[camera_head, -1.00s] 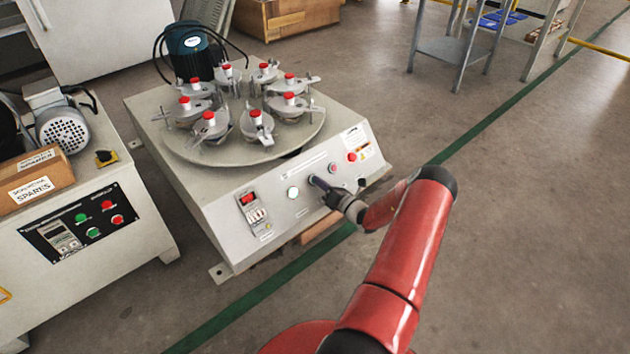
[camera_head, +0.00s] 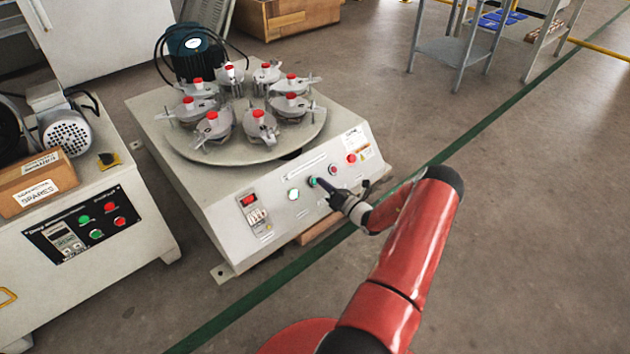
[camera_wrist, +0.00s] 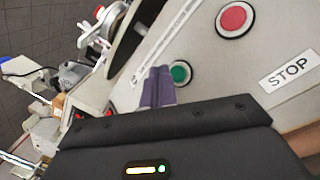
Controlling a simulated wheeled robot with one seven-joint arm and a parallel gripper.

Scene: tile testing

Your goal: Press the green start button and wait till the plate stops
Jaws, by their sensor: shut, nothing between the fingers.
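The tile testing machine (camera_head: 215,200) has a sloped front panel. The green start button (camera_head: 312,181) is left of a red button (camera_head: 333,169) on it; the green button also shows in the wrist view (camera_wrist: 181,73), partly behind my fingers. My gripper (camera_head: 321,183) is shut and empty, its fingertips just right of the green button in the head view. The wrist view shows the fingers (camera_wrist: 158,80) beside it; a small gap seems to separate them, but contact is hard to tell. The round plate (camera_head: 235,150) carries several red-topped clamps.
A white button (camera_head: 293,194) and a red-lit switch (camera_head: 248,200) are to the left on the panel. Another red button (camera_head: 351,158) is at the right, and a STOP label (camera_wrist: 290,70) shows in the wrist view. A second control cabinet (camera_head: 110,265) stands at left.

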